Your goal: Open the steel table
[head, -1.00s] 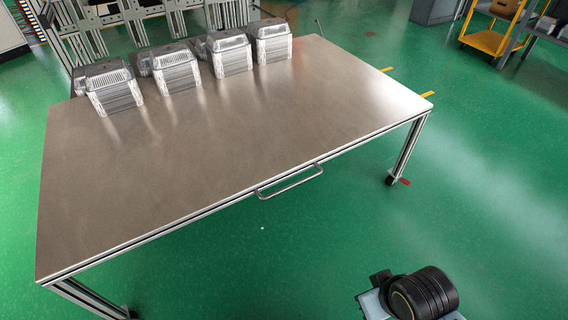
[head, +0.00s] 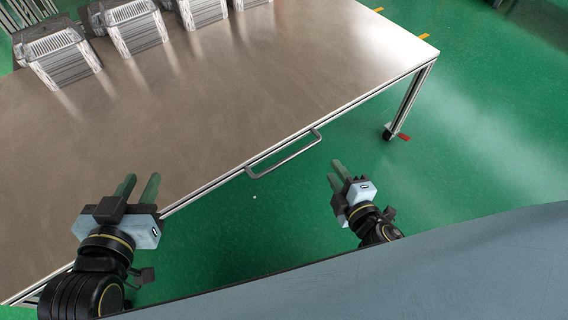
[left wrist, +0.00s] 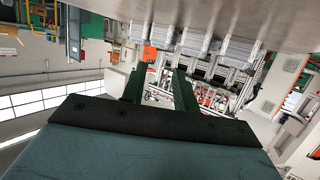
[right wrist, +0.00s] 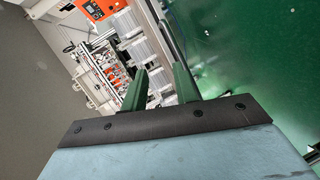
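The steel table (head: 215,110) has a flat, shiny top and a thin metal frame. A bar handle (head: 286,158) is fixed along its front edge, and nothing touches it. My left gripper (head: 139,186) is at the table's front edge, left of the handle, with its fingers apart and nothing between them. Its fingers also show apart in the left wrist view (left wrist: 157,88), with the table's surface (left wrist: 215,12) at the top. My right gripper (head: 337,175) is right of the handle, over the floor, with its fingers apart and empty. They also show apart in the right wrist view (right wrist: 159,90).
Stacks of foil trays (head: 60,60) stand along the table's back left. A table leg with a caster (head: 387,133) stands at the right. The green floor (head: 480,140) right of the table is clear.

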